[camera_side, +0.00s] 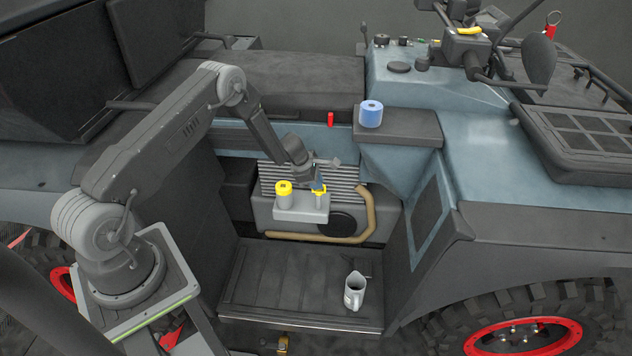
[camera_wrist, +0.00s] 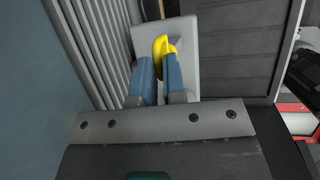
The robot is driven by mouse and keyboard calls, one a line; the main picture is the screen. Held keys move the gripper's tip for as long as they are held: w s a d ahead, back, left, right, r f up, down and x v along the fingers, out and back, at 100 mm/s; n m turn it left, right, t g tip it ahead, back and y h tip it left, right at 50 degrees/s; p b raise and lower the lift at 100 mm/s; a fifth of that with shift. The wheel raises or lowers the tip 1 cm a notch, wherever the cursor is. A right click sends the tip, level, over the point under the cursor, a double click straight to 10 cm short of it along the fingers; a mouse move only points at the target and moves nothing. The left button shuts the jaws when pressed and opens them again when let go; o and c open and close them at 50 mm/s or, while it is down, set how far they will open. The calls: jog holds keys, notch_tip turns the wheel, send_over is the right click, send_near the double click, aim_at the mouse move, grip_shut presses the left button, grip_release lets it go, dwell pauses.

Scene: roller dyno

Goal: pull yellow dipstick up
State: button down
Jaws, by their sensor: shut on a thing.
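The yellow dipstick (camera_wrist: 160,47) shows in the wrist view between the blue fingertips of my gripper (camera_wrist: 158,74), which is shut on it. In the side view its yellow handle (camera_side: 319,188) is at the right end of a light grey block on the engine. My gripper (camera_side: 318,186) reaches down to it from above. The fingers hide part of the handle. I cannot tell whether the dipstick is fully seated.
A yellow cap (camera_side: 283,188) stands left of the dipstick on the same grey block (camera_side: 300,210). A tan hose (camera_side: 365,225) curves at the right. A blue roll (camera_side: 371,114) sits on a ledge above. A grey jug (camera_side: 355,291) stands on the step below.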

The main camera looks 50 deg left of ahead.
notch_tip(320, 180, up, 9)
dwell(0.3)
jog(key=c, duration=1.2)
grip_release()
jog(key=shift+f, duration=0.1)
jog(key=v, duration=1.4)
jog(key=shift+d, duration=0.1)
